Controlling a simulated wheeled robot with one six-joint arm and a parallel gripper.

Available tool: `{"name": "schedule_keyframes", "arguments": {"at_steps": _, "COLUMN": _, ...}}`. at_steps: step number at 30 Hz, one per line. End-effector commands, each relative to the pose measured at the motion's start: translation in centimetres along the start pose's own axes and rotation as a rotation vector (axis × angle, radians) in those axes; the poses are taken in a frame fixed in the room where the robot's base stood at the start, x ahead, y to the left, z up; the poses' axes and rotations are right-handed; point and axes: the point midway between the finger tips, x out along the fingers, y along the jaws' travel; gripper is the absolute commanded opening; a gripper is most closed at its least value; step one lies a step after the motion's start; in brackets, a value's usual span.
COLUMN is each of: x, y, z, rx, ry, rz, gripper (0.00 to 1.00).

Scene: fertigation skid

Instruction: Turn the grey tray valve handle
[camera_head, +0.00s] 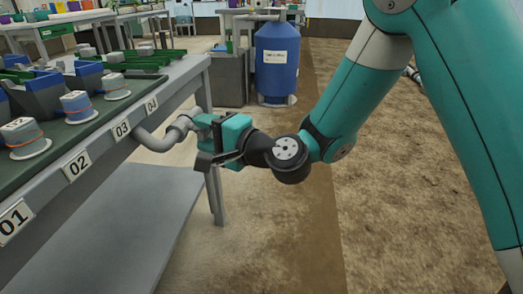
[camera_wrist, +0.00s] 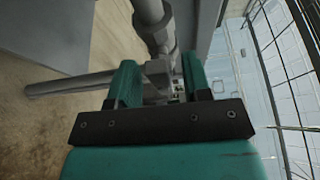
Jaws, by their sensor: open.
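A grey pipe (camera_head: 160,141) comes out of the side of the grey bench and ends in a grey valve (camera_head: 182,124). In the wrist view the valve (camera_wrist: 161,42) lies straight ahead, with its grey handle end (camera_wrist: 157,72) between my two fingers. My gripper (camera_head: 203,128) is at the valve, teal and dark. In the wrist view my gripper (camera_wrist: 158,72) has its fingers apart, one on each side of the handle. I cannot tell whether either finger touches it. In the head view my gripper hides most of the handle.
The bench tray (camera_head: 100,109) holds several white-lidded pots and carries number labels along its edge. A blue tank (camera_head: 277,65) stands behind. Floor to the right is open.

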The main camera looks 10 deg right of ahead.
Motion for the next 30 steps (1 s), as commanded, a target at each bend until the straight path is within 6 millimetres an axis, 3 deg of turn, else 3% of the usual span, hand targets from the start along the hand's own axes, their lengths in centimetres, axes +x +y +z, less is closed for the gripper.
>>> {"name": "schedule_keyframes", "arguments": {"at_steps": 5, "x": -2.7, "y": 0.8, "z": -0.1, "rx": -0.001, "ry": 0.003, "rz": -0.003, "gripper": 0.45}}
{"name": "schedule_keyframes", "arguments": {"at_steps": 12, "x": -8.4, "y": 0.9, "z": -0.1, "rx": -0.004, "ry": 0.005, "rz": -0.003, "gripper": 0.45}}
{"name": "schedule_keyframes", "arguments": {"at_steps": 30, "x": -14.7, "y": 0.6, "z": -0.1, "rx": -0.005, "ry": 0.005, "rz": -0.003, "gripper": 0.45}}
